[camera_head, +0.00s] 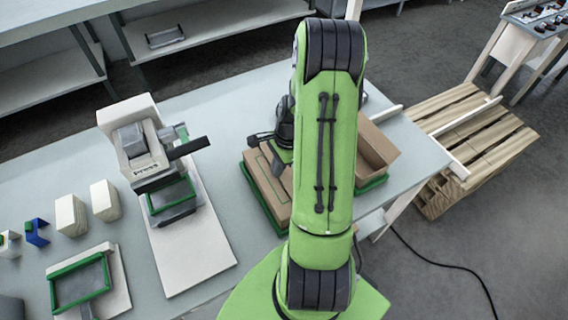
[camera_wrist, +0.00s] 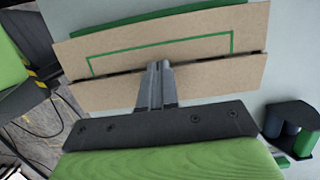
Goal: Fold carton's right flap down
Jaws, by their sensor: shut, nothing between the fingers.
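The brown cardboard carton (camera_head: 268,190) sits in a green-edged tray on the table in the head view, partly hidden behind my arm. A flap on its right side (camera_head: 376,146) stands up and slants outward. In the wrist view, my gripper (camera_wrist: 157,67) is shut and empty, with its fingertips over a dark seam between two cardboard panels. The farther panel (camera_wrist: 190,48) bears a green outline; the nearer one (camera_wrist: 215,80) lies partly under the fingers. I cannot tell whether the fingertips touch the cardboard.
A white and grey press-like device (camera_head: 140,145) stands on a white board left of the carton. Small blocks (camera_head: 72,214) and a green-framed fixture (camera_head: 80,284) lie farther left. A wooden pallet (camera_head: 470,135) stands beyond the table's right end. Bare tabletop lies between device and carton.

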